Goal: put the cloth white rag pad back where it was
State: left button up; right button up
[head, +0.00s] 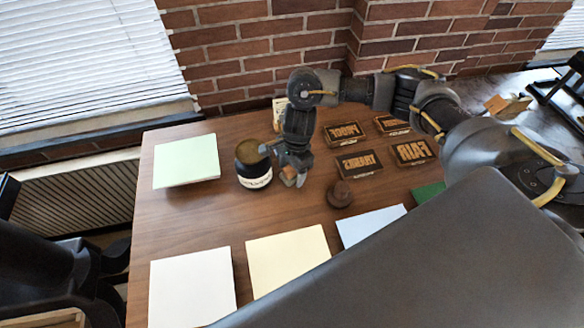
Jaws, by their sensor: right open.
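My right gripper (279,165) is over the wooden table, just right of a dark round jar (253,172) with a white label band. Its jaws are open; one finger reaches the jar's rim in this view, and I cannot tell whether they touch. A small pale piece (289,178) shows at the gripper's lower end; I cannot tell whether it is the rag pad. A flat white sheet-like pad (192,288) lies at the table's front left; whether it is cloth is unclear. My left gripper is not in view.
A pale green stack (187,161), a cream stack (288,260) and a blue sheet (370,225) lie on the table (215,225). Several lettered dark blocks (359,163) and a round brown knob (340,194) are to the right. A brick wall (260,40) stands behind.

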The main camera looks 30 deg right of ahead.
jog(key=shift+r, duration=0.15)
notch_tip(320, 180, up, 12)
jog(key=d+b, duration=0.1)
jog(key=shift+d+b, duration=0.25)
jog(key=shift+b, duration=0.05)
jog(key=shift+w, duration=0.15)
